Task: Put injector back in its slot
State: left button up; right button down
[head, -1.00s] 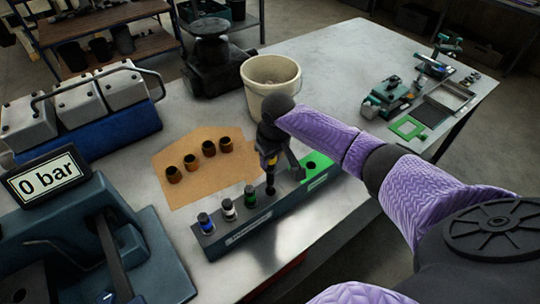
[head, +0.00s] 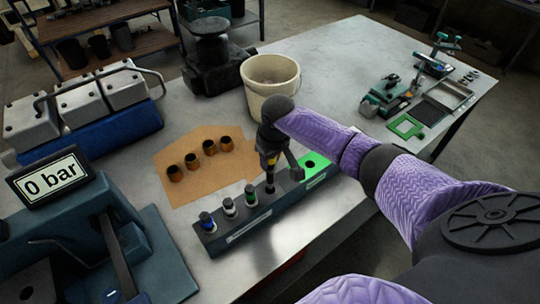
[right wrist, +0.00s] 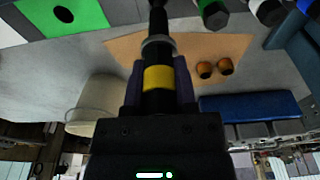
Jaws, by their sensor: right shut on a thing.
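My right gripper (head: 271,150) is shut on the injector with the yellow band (right wrist: 158,78). It holds the injector upright, tip down, over the dark rack (head: 222,243), between the green-banded injector (head: 251,195) and the green-marked end with an empty round hole (head: 310,164). The injector's tip is out of the frame in the right wrist view, and I cannot tell whether it is in a hole. A blue-banded injector (head: 207,221) and a white-banded injector (head: 229,207) stand in the rack. My left gripper is not in view.
Several dark and copper-coloured sleeves (head: 192,161) stand on a brown sheet (head: 166,191) behind the rack. A cream bucket (head: 270,85) stands behind my gripper. A gauge showing 0 bar (head: 50,177) is at left. Bare metal table lies right of the bucket.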

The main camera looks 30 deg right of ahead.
aim_at(270, 168)
jog(key=shift+f, duration=0.1)
jog(key=shift+f+b, duration=0.95)
jog(key=shift+f, duration=0.75)
jog(key=shift+r, duration=0.1)
jog(key=shift+p, duration=0.3)
jog(key=shift+f, duration=0.25)
